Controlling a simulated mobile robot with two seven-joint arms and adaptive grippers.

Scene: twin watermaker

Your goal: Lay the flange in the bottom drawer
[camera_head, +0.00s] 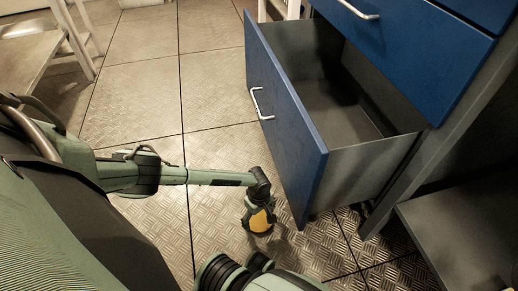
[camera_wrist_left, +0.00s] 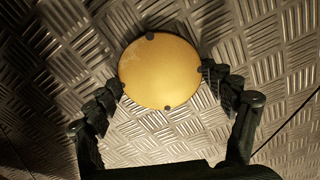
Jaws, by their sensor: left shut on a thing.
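The flange shows as a round yellow disc (camera_wrist_left: 160,72) in the left wrist view, with small dark marks on its rim. In the head view it is a small yellow patch (camera_head: 260,222), partly hidden by the gripper. My left gripper (camera_head: 259,218) points down and is shut on the flange, with one finger at each side of it in the left wrist view (camera_wrist_left: 162,80). The bottom drawer (camera_head: 370,165) is pulled open, and its grey inside looks empty. The gripper is outside the drawer, left of its blue front (camera_head: 285,125). My right gripper is not in view.
A closed blue drawer (camera_head: 405,50) sits above the open one. A grey low shelf (camera_head: 460,235) is at the lower right. A pale table (camera_head: 30,55) stands at the upper left. The tread-plate floor (camera_head: 135,75) is clear in the middle.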

